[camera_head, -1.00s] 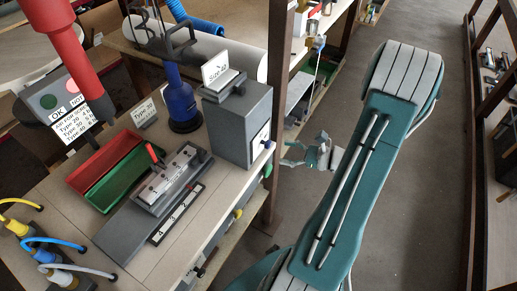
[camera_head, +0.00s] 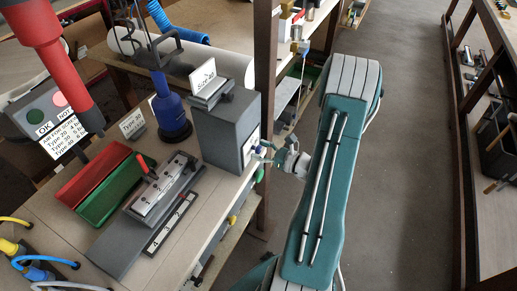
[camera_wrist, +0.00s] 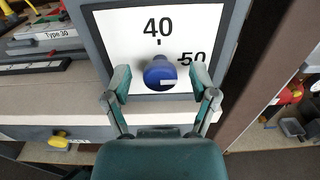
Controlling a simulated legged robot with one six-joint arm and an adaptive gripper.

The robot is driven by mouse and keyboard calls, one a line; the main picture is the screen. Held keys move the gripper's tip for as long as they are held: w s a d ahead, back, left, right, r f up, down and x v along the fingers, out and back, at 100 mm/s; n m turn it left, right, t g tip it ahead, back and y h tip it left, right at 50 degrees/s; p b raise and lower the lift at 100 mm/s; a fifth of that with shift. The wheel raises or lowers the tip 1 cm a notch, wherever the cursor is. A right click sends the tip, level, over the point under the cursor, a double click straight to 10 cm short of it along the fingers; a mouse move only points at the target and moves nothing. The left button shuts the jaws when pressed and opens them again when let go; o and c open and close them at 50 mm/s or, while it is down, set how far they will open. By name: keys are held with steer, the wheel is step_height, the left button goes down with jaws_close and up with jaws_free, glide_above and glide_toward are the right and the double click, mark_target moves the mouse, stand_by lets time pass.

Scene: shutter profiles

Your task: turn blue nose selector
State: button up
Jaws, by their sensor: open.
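The blue nose selector (camera_wrist: 160,73) is a round blue knob with a white mark, on a white dial plate (camera_wrist: 110,25) printed 40 and 50. The plate is on the side of a grey box (camera_head: 223,130) that carries a "Size" sign. My gripper (camera_wrist: 160,84) is open, with one finger on each side of the knob in the wrist view. I cannot tell whether the fingers touch it. In the head view my gripper (camera_head: 268,153) is at the box's right face, and the knob there is small and partly hidden.
The workbench (camera_head: 150,265) holds red and green trays (camera_head: 95,185), a grey fixture with a red lever (camera_head: 160,190) and a blue tool (camera_head: 172,115). A wooden post (camera_head: 265,70) stands close behind my gripper. The floor to the right is open.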

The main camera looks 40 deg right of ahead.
steer(key=shift+w+a, duration=0.1)
steer(key=shift+w, duration=0.25)
jaws_close()
